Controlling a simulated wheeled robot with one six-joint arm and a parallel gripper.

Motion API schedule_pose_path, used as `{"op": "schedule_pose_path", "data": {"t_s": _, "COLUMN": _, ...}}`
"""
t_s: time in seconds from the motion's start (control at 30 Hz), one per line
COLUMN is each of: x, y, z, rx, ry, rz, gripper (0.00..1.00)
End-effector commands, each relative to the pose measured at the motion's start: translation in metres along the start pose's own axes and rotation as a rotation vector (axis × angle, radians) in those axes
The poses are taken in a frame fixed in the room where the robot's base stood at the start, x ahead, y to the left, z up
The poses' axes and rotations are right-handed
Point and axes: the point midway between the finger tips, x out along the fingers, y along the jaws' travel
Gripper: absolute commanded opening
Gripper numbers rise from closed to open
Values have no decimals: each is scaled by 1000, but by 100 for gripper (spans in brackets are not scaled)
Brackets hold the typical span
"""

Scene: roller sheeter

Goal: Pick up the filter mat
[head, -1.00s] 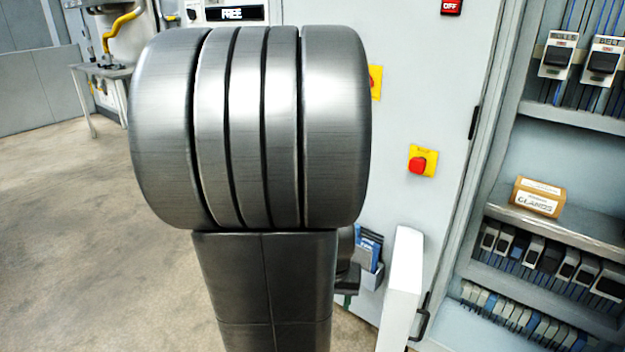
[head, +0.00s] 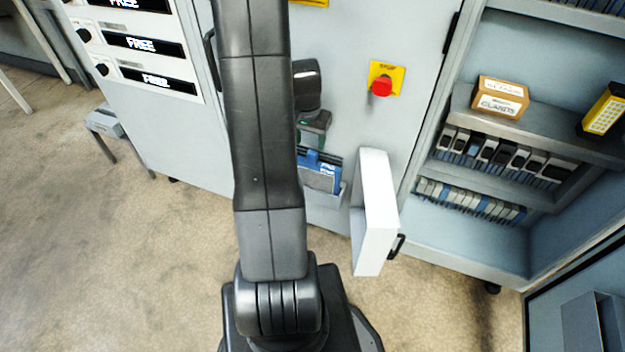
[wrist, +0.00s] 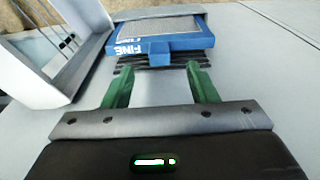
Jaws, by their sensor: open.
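The filter mat, a blue-framed panel with a grey face and white "FINE" lettering (wrist: 165,37), sits in a holder low on the grey cabinet front. In the head view, blue parts with white print (head: 320,178) show there, partly behind my arm. My gripper (wrist: 160,86) has two green fingers, apart and empty. In the wrist view they point at the blue tab on the mat's near edge, a short way from it, one on each side. In the head view my gripper (head: 315,130) is just above the blue parts, partly hidden by my arm.
A white door (head: 375,215) stands open right of the mat; it shows at left in the wrist view (wrist: 75,45). Dark ribs (wrist: 165,62) lie beneath the mat's tab. A red stop button (head: 381,87) is above.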

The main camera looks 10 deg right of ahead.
Motion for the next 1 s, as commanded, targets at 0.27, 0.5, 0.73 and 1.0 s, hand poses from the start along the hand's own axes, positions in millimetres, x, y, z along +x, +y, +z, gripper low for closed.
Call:
{"op": "schedule_pose_path", "data": {"t_s": 0.27, "x": 21, "y": 0, "z": -2, "rx": 0, "ry": 0, "rz": 0, "gripper": 53}}
{"op": "schedule_pose_path", "data": {"t_s": 0.5, "x": 54, "y": 2, "z": -7, "rx": 0, "ry": -3, "rz": 1, "gripper": 53}}
{"op": "schedule_pose_path", "data": {"t_s": 0.73, "x": 65, "y": 2, "z": -7, "rx": 0, "ry": 0, "rz": -1, "gripper": 53}}
{"op": "schedule_pose_path", "data": {"t_s": 1.0, "x": 65, "y": 2, "z": -7, "rx": 0, "ry": 0, "rz": -1, "gripper": 31}}
